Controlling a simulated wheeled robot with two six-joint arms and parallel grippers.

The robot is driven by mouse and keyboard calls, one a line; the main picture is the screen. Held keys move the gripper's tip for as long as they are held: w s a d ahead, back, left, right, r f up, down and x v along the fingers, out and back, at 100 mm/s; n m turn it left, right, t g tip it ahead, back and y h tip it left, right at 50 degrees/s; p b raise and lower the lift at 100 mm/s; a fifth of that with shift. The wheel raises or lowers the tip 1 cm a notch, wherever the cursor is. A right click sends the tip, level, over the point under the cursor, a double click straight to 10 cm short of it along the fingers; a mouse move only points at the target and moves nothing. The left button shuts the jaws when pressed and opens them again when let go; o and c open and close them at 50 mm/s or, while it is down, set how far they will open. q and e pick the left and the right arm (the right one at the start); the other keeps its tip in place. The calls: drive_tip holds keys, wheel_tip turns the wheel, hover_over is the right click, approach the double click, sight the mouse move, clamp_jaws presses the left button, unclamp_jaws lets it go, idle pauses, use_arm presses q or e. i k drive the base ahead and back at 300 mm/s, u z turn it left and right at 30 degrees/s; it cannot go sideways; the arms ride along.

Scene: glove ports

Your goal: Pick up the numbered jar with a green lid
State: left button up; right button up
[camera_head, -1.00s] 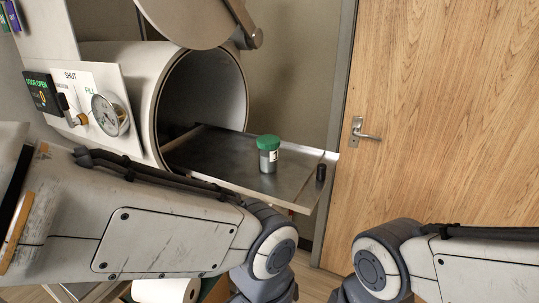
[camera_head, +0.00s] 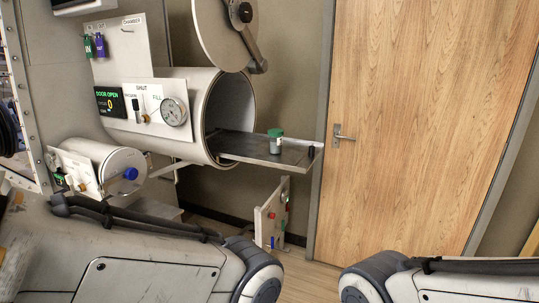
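The jar (camera_head: 275,142) with a green lid stands upright on the metal tray (camera_head: 237,147) that sticks out of the open round chamber (camera_head: 233,100). A white label shows on the jar, but its number is too small to read. My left arm comes in at the lower left and my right arm at the lower right. Both grippers are outside the picture, below its bottom edge. Nothing touches the jar.
The chamber's round door (camera_head: 222,32) hangs open above the tray. A small dark knob (camera_head: 311,152) stands at the tray's right end. A smaller closed cylinder (camera_head: 122,170) sits lower left. A wooden door (camera_head: 425,120) fills the right.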

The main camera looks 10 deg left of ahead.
sight(275, 136)
drive_tip(key=z, duration=0.6)
drive_tip(key=i, duration=1.45)
drive_tip(key=u, duration=0.85)
